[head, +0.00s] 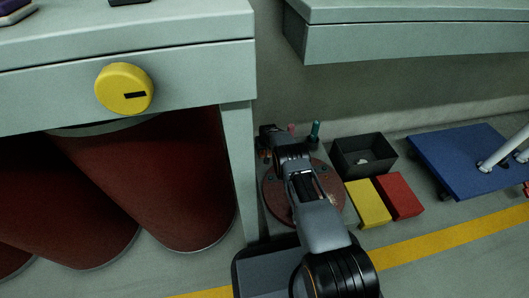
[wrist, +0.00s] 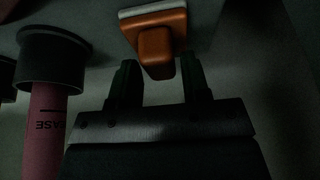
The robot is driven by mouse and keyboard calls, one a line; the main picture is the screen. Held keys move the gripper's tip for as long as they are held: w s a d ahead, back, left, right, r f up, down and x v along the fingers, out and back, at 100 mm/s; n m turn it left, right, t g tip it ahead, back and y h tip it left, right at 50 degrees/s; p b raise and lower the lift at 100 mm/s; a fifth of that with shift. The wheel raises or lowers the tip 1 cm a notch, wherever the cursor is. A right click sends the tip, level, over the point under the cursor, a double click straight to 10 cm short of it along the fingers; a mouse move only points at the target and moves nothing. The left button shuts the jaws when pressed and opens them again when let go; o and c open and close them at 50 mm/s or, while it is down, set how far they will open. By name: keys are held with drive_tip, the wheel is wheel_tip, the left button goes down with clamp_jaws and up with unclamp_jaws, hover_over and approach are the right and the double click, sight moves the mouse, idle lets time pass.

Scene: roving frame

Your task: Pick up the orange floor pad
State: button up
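The orange floor pad (wrist: 160,45), an orange block with a pale grey base, shows at the top middle of the wrist view. The two dark fingers of my gripper (wrist: 158,75) stand apart, one on each side of its narrower near end. The gripper is open; I cannot tell whether either finger touches the pad. In the head view my gripper (head: 268,134) is at the far side of a round brown tray (head: 327,190), low near the wall. My arm mostly hides the pad there.
A pink tube (wrist: 45,125) with a dark cap stands left of my gripper in the wrist view. A teal bottle (head: 314,131), black bin (head: 378,166), yellow box (head: 368,204), red box (head: 400,196) and blue dolly (head: 460,160) lie to the right. A bench leg (head: 241,170) stands close left.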

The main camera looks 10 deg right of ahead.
drive_tip(key=c, duration=0.6)
drive_tip(key=shift+r, duration=0.15)
drive_tip(key=shift+c, duration=0.2)
drive_tip(key=shift+r, duration=0.25)
drive_tip(key=r+p, duration=0.2)
drive_tip(key=r, duration=0.1)
drive_tip(key=shift+s+r+p, duration=0.2)
drive_tip(key=shift+p, duration=0.15)
drive_tip(key=s+d+r+p, duration=0.3)
drive_tip(key=s+r+p, duration=0.3)
drive_tip(key=s, duration=0.7)
drive_tip(key=shift+d+r, duration=0.15)
drive_tip(key=shift+r, duration=1.25)
drive_tip(key=shift+s, duration=0.1)
